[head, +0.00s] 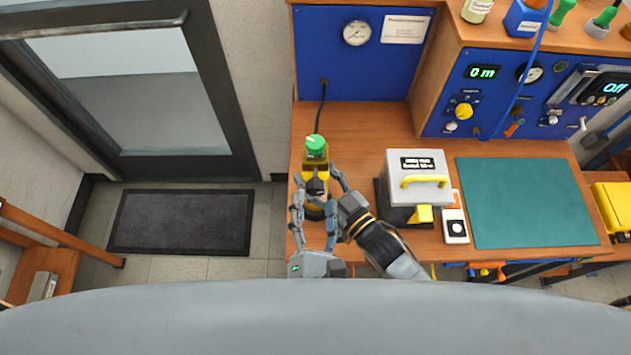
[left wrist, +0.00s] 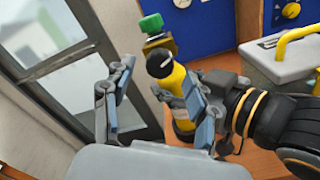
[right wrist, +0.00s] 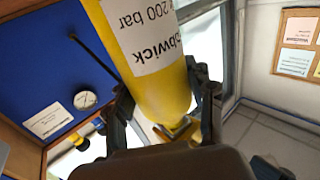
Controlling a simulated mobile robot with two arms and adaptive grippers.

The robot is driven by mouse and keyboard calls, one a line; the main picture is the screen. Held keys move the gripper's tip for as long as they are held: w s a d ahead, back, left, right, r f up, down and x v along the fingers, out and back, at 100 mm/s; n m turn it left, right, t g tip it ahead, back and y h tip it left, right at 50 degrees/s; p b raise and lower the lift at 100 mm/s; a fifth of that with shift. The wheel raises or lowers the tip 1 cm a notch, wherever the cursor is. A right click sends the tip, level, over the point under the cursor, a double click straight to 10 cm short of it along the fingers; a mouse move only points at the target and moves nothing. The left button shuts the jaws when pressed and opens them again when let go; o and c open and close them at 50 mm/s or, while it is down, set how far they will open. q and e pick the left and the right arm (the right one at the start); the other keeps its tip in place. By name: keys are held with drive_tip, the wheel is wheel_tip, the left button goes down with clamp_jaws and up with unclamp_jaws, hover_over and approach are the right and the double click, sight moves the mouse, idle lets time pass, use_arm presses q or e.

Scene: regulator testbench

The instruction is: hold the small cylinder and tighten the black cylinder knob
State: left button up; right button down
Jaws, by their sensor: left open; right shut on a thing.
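The small yellow cylinder (right wrist: 150,60) stands near the left end of the wooden bench, with printing on its white label in the right wrist view. Its black knob (left wrist: 159,63), marked with a white line, tops it in the left wrist view; it also shows in the head view (head: 316,186). My right gripper (right wrist: 163,100) is shut on the cylinder's body. My left gripper (left wrist: 157,75) is open, with fingers on either side of the knob; I cannot tell whether they touch it. Its fingers partly hide the cylinder in the head view.
A green knob (head: 316,144) on a yellow fitting stands just behind the cylinder, with a black hose to the blue panel (head: 310,50). A grey box (head: 415,165) with a yellow handle stands to the right. A green mat (head: 525,200) lies clear beyond it.

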sight(316, 193)
use_arm(q)
drive_tip(key=s, duration=0.7)
drive_tip(key=w+m, duration=0.4)
drive_tip(key=w, duration=0.1)
drive_tip(key=w+m, duration=0.5)
drive_tip(key=w, duration=0.1)
drive_tip(key=shift+d+r, duration=0.1)
drive_tip(key=shift+r, duration=0.05)
drive_tip(key=shift+w+n, duration=0.1)
drive_tip(key=shift+n, duration=0.5)
drive_tip(key=n, duration=0.4)
drive_tip(key=shift+n, duration=0.4)
drive_tip(key=s, duration=1.1)
drive_tip(key=w+m, duration=0.4)
drive_tip(key=w, duration=0.7)
drive_tip(key=shift+w, duration=0.35)
drive_tip(key=shift+s+n, duration=0.1)
drive_tip(key=shift+n, duration=0.5)
